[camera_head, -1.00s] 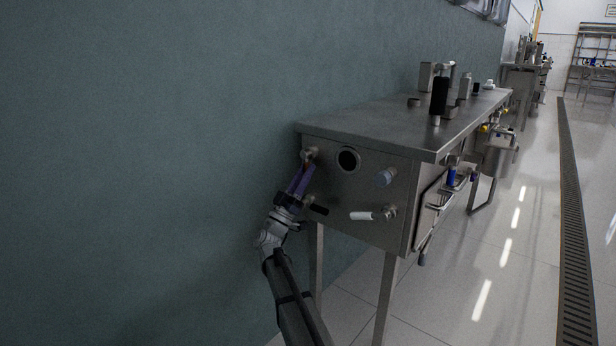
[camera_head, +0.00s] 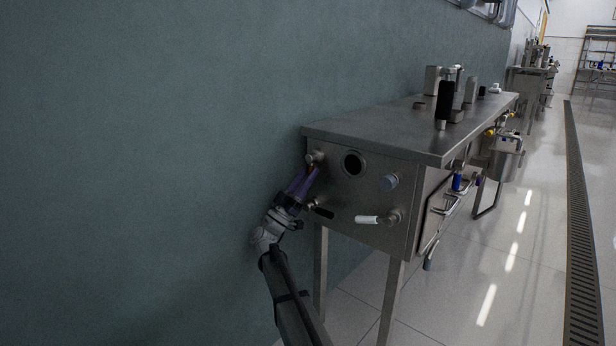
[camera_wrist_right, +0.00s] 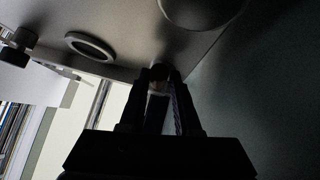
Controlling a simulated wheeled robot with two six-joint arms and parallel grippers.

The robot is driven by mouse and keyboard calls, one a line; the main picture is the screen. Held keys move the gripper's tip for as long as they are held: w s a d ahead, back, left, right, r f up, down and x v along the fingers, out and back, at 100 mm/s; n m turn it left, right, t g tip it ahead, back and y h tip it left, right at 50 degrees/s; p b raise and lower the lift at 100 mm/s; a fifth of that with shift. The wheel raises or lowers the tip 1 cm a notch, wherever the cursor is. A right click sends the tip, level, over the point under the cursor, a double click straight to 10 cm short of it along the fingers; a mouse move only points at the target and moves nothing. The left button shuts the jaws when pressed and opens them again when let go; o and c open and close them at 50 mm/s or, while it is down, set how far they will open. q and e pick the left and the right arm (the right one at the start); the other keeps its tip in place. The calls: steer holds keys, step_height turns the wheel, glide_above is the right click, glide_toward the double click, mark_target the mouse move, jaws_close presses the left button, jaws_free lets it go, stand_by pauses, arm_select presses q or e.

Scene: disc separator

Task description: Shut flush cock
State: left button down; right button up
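A steel bench's end panel (camera_head: 340,190) carries several fittings. At its upper left is a small metal cock (camera_head: 315,157). My right gripper (camera_head: 310,171) reaches up from below, its fingertips at this cock's lower side. In the wrist view, a dark round end (camera_wrist_right: 159,72) and a paler piece (camera_wrist_right: 157,88) show between the fingertips; whether they are pinched is unclear. Below is a cock with a black handle (camera_head: 322,212); right of it is one with a white handle (camera_head: 367,219). Both handles lie about level. No label shows which is the flush cock. My left gripper is out of view.
A green wall (camera_head: 180,150) stands close on the left. Open tiled floor (camera_head: 490,250) and a drain grate (camera_head: 580,240) lie right of the bench.

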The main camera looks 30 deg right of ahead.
steer(key=o, duration=0.4)
steer(key=shift+c, duration=0.2)
steer(key=shift+s, duration=0.15)
